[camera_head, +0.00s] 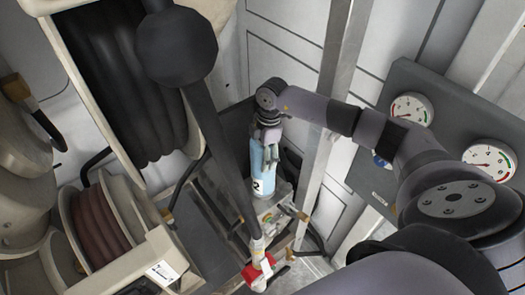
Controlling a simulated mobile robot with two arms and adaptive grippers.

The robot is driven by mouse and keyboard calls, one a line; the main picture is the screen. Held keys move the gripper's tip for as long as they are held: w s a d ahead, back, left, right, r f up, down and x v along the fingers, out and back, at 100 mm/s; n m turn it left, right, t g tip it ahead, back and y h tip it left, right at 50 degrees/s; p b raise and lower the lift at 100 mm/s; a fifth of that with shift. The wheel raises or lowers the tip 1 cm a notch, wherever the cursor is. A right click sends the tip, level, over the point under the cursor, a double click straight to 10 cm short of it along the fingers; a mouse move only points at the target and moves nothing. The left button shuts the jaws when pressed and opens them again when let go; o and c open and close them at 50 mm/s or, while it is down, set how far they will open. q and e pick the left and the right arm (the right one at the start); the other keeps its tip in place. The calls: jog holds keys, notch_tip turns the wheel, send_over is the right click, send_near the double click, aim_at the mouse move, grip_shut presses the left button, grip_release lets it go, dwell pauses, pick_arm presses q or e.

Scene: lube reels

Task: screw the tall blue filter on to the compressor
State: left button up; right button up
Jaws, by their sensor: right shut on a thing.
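The tall blue filter (264,172) is a light blue upright cylinder with a dark mark near its lower end. My right gripper (267,134) comes from above and is shut on the top of the filter. The filter stands over a metal block with brass-coloured fittings (283,217), which looks like part of the compressor. I cannot tell whether the filter's lower end touches it. The dark rod partly hides the area to the left. My left gripper is not in view.
A dark rod with a large ball (177,47) slants down to a red part (257,270). Hose reels with a black hose (125,85) and a brown hose (100,222) fill the left. A grey panel with dial gauges (411,110) and a metal post (336,60) stand right.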

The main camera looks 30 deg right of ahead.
jog(key=shift+s+r+m+p, duration=0.1)
jog(key=shift+m+p, duration=0.9)
jog(key=shift+m, duration=0.2)
jog(key=shift+m+p, duration=0.55)
jog(key=shift+m, duration=0.35)
jog(key=shift+f+m+t, duration=0.2)
jog(key=shift+m+t, duration=0.1)
jog(key=shift+m, duration=0.2)
jog(key=o, duration=2.1)
jog(key=shift+c, duration=0.2)
